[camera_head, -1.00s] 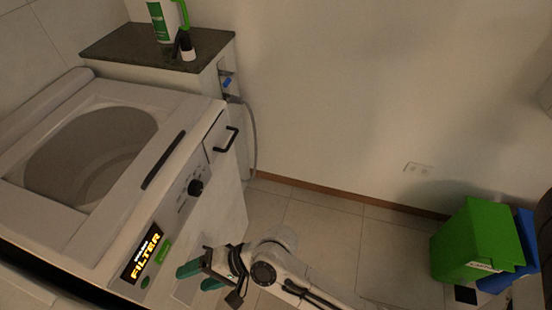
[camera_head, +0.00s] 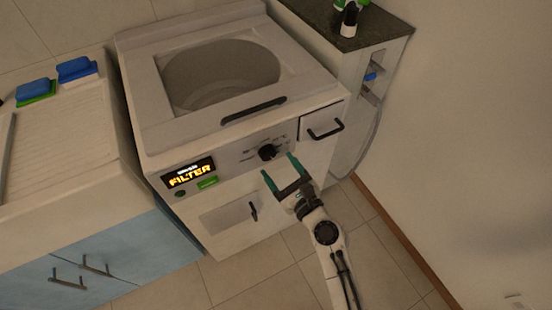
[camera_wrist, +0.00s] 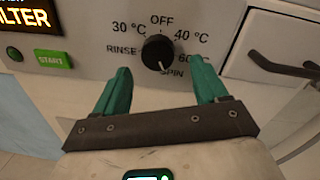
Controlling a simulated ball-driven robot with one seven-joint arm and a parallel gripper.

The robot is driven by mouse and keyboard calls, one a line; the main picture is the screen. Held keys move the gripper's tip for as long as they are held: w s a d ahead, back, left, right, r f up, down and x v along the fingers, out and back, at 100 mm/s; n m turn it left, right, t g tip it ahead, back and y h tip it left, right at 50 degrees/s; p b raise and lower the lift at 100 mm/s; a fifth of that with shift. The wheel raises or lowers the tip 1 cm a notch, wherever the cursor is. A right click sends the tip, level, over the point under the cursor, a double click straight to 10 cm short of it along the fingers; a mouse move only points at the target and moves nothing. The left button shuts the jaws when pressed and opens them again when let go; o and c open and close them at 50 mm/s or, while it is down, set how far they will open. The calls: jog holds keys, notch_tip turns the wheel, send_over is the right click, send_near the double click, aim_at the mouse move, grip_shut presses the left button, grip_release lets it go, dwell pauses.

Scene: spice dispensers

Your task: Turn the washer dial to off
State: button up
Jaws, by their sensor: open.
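The washer's black round dial (camera_head: 268,152) is on the front control panel, and it also shows in the wrist view (camera_wrist: 158,50). Labels around it read OFF at the top, 30 °C and RINSE on the left, 40 °C and a partly hidden 60 on the right, and SPIN below. The dial's pale mark points down, towards SPIN. My gripper (camera_head: 278,165) is open, with its teal fingers pointing at the panel. In the wrist view my gripper (camera_wrist: 161,66) has one finger on each side below the dial, with nothing held and no clear contact.
A green START button (camera_wrist: 52,59) and a lit FILTER display (camera_head: 188,173) are left of the dial. A drawer with a black handle (camera_head: 325,132) is to the right. A dark-topped cabinet (camera_head: 345,30) stands beyond the washer, and a counter (camera_head: 70,150) stands to its left.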

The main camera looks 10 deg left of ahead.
aim_at(270, 157)
jog(key=shift+x, duration=1.85)
jog(key=shift+c, duration=0.3)
jog(key=c, duration=1)
